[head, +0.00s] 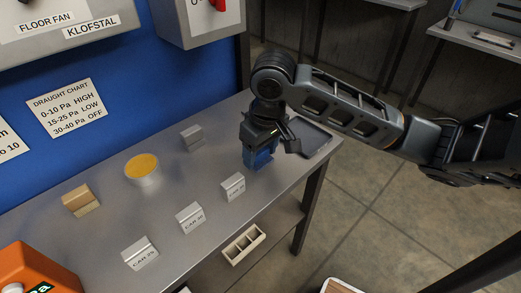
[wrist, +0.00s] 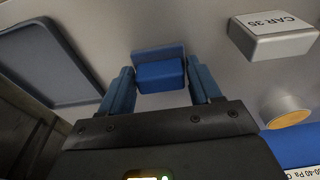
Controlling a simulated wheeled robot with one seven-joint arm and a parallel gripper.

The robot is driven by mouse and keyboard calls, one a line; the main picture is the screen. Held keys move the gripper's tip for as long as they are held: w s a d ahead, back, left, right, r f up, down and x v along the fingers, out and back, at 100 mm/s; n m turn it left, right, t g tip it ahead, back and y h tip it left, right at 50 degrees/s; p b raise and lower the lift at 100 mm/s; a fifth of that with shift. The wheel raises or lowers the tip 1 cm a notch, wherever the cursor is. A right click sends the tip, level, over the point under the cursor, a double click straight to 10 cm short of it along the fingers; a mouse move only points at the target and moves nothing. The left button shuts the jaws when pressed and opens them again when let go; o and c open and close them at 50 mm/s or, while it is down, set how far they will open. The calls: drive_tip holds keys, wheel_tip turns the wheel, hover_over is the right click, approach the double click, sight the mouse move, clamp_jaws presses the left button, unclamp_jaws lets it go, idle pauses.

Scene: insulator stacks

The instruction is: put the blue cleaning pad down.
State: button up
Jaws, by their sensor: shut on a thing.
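The blue cleaning pad (wrist: 159,75) is between the two blue fingers of my gripper (wrist: 162,88) in the wrist view. My gripper (head: 259,158) is shut on it and points down over the right part of the metal bench (head: 165,215). In the head view the pad is hard to tell apart from the blue fingers. I cannot tell whether its underside touches the bench. A dark grey shallow tray (head: 311,138) lies just right of my gripper, partly hidden by my arm; it also shows empty at the left of the wrist view (wrist: 58,58).
Labelled pale blocks (head: 232,187) (head: 190,217) (head: 140,253) stand along the bench front. A grey block (head: 192,137), a yellow-filled round tub (head: 142,168) and a tan block (head: 81,201) stand behind. An orange container (head: 38,270) is at lower left. The bench's right edge is close.

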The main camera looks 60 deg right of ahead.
sight(265, 164)
drive_tip(key=o, duration=0.9)
drive_tip(key=shift+o, duration=0.2)
drive_tip(key=shift+f, duration=0.1)
drive_tip(key=shift+f, duration=0.2)
wheel_tip(265, 164, up, 8)
drive_tip(key=s, duration=0.1)
drive_tip(key=shift+s+a+f, duration=0.15)
drive_tip(key=shift+s+a, duration=0.1)
drive_tip(key=shift+s, duration=0.05)
